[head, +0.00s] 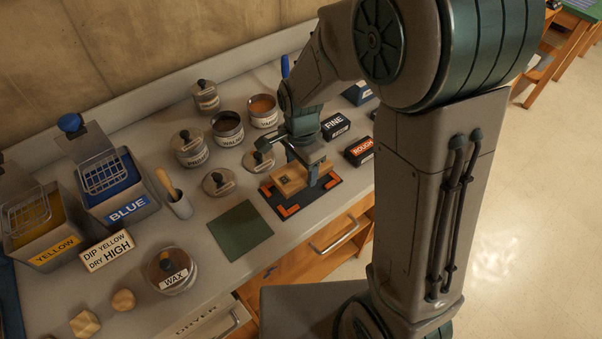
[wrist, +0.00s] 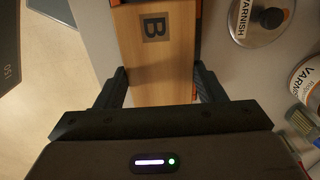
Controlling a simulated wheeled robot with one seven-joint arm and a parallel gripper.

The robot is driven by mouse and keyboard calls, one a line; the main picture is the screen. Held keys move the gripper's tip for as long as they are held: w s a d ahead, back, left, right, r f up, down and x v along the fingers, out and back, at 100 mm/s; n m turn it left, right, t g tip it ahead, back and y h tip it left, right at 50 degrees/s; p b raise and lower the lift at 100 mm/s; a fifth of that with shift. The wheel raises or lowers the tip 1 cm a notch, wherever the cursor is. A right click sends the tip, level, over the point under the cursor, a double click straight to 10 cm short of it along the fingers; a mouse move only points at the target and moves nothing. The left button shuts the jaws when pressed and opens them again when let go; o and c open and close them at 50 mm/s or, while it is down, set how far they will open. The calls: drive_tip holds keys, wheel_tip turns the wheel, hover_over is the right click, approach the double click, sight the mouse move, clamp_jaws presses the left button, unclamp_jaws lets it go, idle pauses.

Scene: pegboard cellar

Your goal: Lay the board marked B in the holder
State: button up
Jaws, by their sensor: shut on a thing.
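The wooden board marked B (head: 288,181) is a light block over the dark holder with orange corners (head: 289,210). In the wrist view the board (wrist: 165,75) shows its dark B square, and it runs between the two fingers. My gripper (head: 311,172) is shut on the board near its right end; its fingers also show in the wrist view (wrist: 162,88), one on each side of the board. Orange edging of the holder (wrist: 198,22) shows beside the board. I cannot tell whether the board touches the holder's base.
A green mat (head: 240,230) lies left of the holder. The FINE block (head: 335,126) and ROUGH block (head: 359,151) stand behind and right. Open cans (head: 228,130) and lids stand behind. The blue tank (head: 118,195) and wax tin (head: 171,272) are farther left.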

sight(301, 169)
drive_tip(key=shift+a+f+p, duration=0.1)
drive_tip(key=shift+f+p, duration=0.2)
drive_tip(key=shift+f, duration=1.7)
drive_tip(key=shift+f, duration=0.2)
drive_tip(key=o, duration=1.1)
drive_tip(key=shift+o, duration=0.2)
